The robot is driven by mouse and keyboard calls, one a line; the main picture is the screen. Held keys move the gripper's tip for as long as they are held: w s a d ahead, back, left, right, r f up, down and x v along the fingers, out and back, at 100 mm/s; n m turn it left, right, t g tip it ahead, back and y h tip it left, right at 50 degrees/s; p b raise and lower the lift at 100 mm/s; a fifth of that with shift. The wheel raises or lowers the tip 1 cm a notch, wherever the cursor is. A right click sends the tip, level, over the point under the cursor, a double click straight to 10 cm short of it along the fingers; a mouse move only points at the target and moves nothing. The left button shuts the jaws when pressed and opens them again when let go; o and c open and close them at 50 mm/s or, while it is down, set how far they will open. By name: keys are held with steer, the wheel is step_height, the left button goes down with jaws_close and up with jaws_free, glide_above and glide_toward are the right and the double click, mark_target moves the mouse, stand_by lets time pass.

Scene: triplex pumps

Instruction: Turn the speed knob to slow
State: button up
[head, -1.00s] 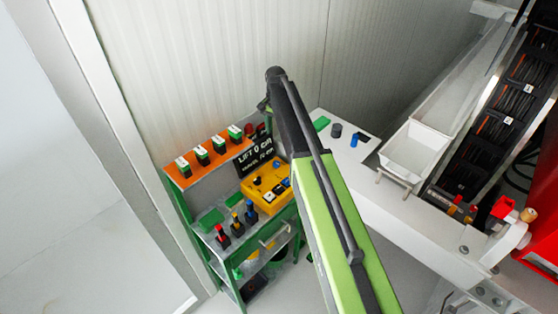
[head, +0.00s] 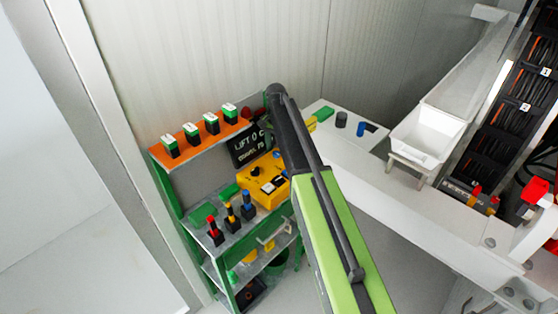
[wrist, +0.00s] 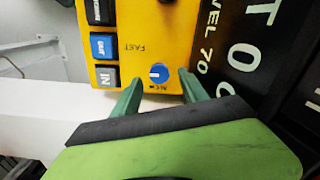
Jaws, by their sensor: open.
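The speed knob (wrist: 159,73) is a small round blue knob with a white mark. It sits on a yellow control box (wrist: 180,30), with the word FAST above it and another label below it, partly readable. My gripper (wrist: 160,78) has its two green fingers spread on either side of the knob, apart from it in the picture; I cannot tell how far its tips are from the panel. In the head view the yellow box (head: 248,187) stands on the green rack, and my arm hides part of it and the gripper end.
Beside the knob are a blue OUT button (wrist: 104,46), a grey IN button (wrist: 105,76) and a black button (wrist: 100,11). A black lettered sign (wrist: 240,75) adjoins the box. Levers (head: 231,215) stand on the rack; a white trough (head: 425,135) is to the right.

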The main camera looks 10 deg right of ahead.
step_height(320, 180, down, 2)
steer(key=shift+f+b, duration=0.1)
steer(key=shift+b, duration=0.35)
